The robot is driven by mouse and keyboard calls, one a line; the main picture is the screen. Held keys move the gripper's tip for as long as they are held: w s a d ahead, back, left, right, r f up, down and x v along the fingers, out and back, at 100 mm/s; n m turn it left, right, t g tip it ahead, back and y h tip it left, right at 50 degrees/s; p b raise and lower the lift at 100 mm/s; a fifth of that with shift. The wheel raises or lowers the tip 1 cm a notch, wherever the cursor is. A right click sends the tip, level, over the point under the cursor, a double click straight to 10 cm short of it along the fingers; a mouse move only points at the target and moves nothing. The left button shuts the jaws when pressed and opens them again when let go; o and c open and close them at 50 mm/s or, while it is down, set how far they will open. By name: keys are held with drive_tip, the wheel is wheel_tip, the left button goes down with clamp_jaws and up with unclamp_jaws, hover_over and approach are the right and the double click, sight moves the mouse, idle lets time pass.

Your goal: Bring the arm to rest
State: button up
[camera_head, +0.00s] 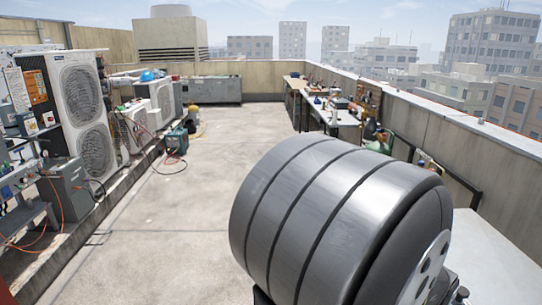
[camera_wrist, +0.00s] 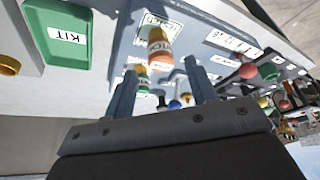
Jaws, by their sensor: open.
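My gripper (camera_wrist: 160,66) shows in the wrist view with its two blue-grey fingers spread apart. Nothing is held between them. An orange and yellow labelled bottle (camera_wrist: 160,48) shows between and beyond the fingertips; I cannot tell how far off it is. In the head view a large dark grey ribbed part of my arm fills the lower right, and my gripper is not visible there.
The wrist view shows a bench with a green tray (camera_wrist: 68,40) marked KIT and several small coloured items. In the head view, condenser units (camera_head: 76,105) stand left and a workbench (camera_head: 335,118) stands along the right wall. The middle floor (camera_head: 215,165) is clear.

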drive_tip(key=x, duration=0.6)
drive_tip(key=shift+f, duration=0.1)
wheel_tip(320, 180, up, 5)
drive_tip(key=shift+s+d+f, duration=0.1)
drive_tip(key=shift+s+f, duration=0.05)
drive_tip(key=shift+f, duration=0.1)
drive_tip(key=s+d+r, duration=0.1)
drive_tip(key=s+r, duration=0.6)
drive_tip(key=s, duration=0.4)
drive_tip(key=w+d, duration=1.7)
drive_tip(key=d, duration=0.1)
drive_tip(key=shift+w+r, duration=0.2)
drive_tip(key=shift+r, duration=0.1)
